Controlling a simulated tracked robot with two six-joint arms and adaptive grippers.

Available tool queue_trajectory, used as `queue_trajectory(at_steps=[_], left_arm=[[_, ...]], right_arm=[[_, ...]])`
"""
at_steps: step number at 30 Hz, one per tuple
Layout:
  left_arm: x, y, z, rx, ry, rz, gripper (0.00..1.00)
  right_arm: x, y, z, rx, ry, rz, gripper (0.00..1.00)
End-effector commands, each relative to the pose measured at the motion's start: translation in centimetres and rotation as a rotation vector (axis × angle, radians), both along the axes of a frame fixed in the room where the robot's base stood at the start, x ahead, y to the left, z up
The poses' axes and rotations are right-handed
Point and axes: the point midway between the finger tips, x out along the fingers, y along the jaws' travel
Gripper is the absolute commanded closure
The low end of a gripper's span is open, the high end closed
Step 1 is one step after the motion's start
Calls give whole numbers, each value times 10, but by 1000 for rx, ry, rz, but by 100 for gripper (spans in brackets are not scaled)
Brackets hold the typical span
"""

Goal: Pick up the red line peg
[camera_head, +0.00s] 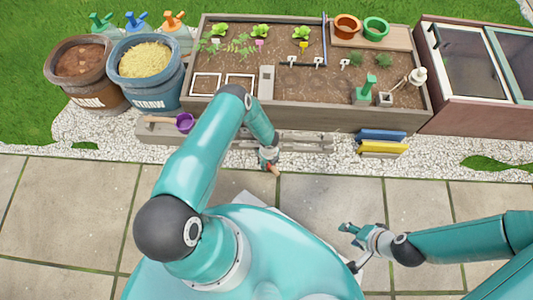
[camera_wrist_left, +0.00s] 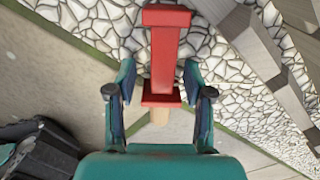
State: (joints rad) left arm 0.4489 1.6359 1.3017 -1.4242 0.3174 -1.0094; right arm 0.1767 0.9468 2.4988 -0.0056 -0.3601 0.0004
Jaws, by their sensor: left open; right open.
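The red line peg (camera_wrist_left: 164,55) shows in the left wrist view, with a wide red top, a red shaft, a lower collar and a pale tip. It lies between the two fingers of my left gripper (camera_wrist_left: 158,80), with a visible gap on each side. In the head view the peg (camera_head: 274,170) is a small reddish piece at the end of my left gripper (camera_head: 268,156), mostly hidden by it. My left gripper is open. My right gripper (camera_head: 352,234) is open and empty over the paving at the lower right.
A wooden ledge (camera_head: 305,141) runs along the front of the planter bed (camera_head: 330,117). A purple pot (camera_head: 185,122) stands on its left end. Blue and yellow pieces (camera_head: 382,146) stand at the right on white gravel. Two barrels (camera_head: 150,85) stand at the left.

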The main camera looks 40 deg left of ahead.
Motion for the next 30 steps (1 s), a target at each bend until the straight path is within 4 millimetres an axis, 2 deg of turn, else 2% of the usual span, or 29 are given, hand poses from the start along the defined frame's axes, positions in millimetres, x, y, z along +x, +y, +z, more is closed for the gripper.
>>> queue_trajectory(at_steps=[5,14,23,30], left_arm=[[0,0,1,1,0,0,50],[0,0,1,1,0,0,100],[0,0,2,1,0,0,100],[1,0,17,1,-2,-1,100]], right_arm=[[0,0,1,0,0,0,48],[0,0,1,0,0,0,48],[0,0,1,0,0,0,48],[0,0,10,0,0,0,48]])
